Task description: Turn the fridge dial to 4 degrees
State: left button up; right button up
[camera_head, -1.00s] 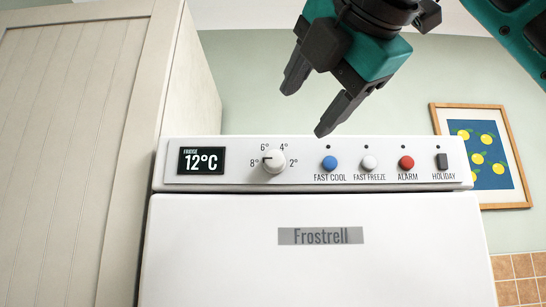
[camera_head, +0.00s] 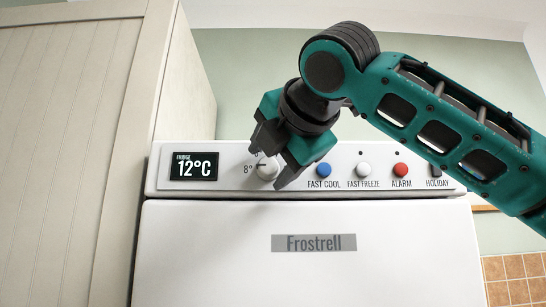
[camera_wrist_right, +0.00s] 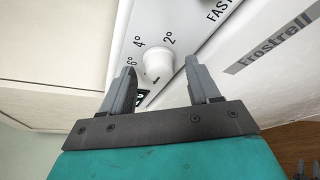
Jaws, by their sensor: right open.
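The white fridge dial (camera_head: 267,170) sits on the control panel (camera_head: 225,182), partly hidden by my right gripper in the head view. The display (camera_head: 194,167) beside it reads 12°C. My right gripper (camera_head: 268,170) is open in front of the dial. In the right wrist view the dial (camera_wrist_right: 158,64) shows between and just beyond the two open fingers (camera_wrist_right: 163,88), with the 2°, 4° and 6° marks beside it. I cannot tell whether a finger touches it. The dial's pointer is hard to make out now. My left gripper is not in view.
Blue (camera_head: 323,170), white (camera_head: 363,170) and red (camera_head: 401,170) buttons are right of the dial, below my right arm. A tall beige cabinet (camera_head: 75,150) stands at the left.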

jog(key=c, duration=1)
jog(key=shift+c, duration=0.2)
